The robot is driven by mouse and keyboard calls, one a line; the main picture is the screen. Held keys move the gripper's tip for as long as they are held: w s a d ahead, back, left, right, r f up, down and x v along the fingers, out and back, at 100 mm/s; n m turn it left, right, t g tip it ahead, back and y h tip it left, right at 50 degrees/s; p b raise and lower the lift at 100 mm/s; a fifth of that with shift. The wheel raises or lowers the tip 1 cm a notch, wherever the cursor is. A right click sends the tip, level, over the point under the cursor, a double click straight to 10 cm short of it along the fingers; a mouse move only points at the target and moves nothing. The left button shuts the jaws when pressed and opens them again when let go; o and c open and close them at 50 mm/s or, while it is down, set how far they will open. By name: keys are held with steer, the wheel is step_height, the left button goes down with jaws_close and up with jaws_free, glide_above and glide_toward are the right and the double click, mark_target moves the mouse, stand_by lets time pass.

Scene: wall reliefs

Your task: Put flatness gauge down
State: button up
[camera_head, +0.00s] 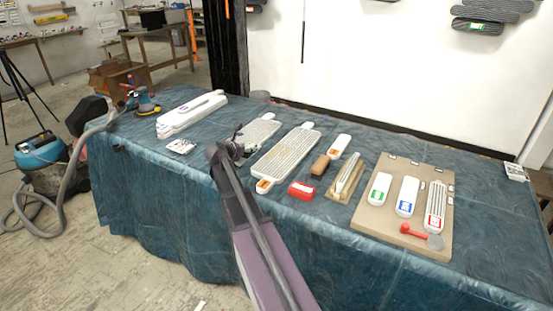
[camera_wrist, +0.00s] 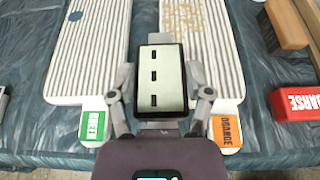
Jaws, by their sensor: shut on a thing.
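My gripper (camera_wrist: 161,92) is shut on the flatness gauge (camera_wrist: 161,72), a pale block with dark sides and several dark slots, one finger on each side. In the wrist view the gauge appears over the gap between two ribbed boards, the green-labelled board (camera_wrist: 90,50) at left and the orange-labelled board (camera_wrist: 205,60) at right. I cannot tell whether it touches anything beneath. In the head view my gripper (camera_head: 236,149) is over the table at the near end of the left board (camera_head: 262,130), and my arm hides part of that area. The gauge is not clear there.
The blue-covered table (camera_head: 400,275) also holds a red block (camera_head: 301,190), a brown block (camera_head: 320,165), a wooden-based tool (camera_head: 346,182) and a tan board (camera_head: 380,222) with several labelled sanding blocks. A white long case (camera_head: 190,114) and a sander (camera_head: 146,102) lie at left.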

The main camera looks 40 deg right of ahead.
steer(key=shift+w+d+f+b, duration=0.3)
steer(key=shift+w+d+f, duration=0.25)
steer(key=shift+w+d, duration=0.25)
steer(key=w+d, duration=0.1)
steer(key=d, duration=0.3)
steer(key=w+d+f+b, duration=0.1)
steer(key=d, duration=0.4)
steer(key=w+d, duration=0.1)
steer(key=d, duration=0.4)
steer(key=shift+d+f, duration=0.1)
steer(key=shift+f, duration=0.1)
steer(key=shift+w+d, duration=0.1)
steer(key=shift+d, duration=0.25)
steer(key=shift+w+d+f+b, duration=0.1)
steer(key=shift+d+f+b, duration=0.25)
steer(key=shift+f+b, duration=1.45)
steer(key=shift+b, duration=0.2)
steer(key=shift+f, duration=0.1)
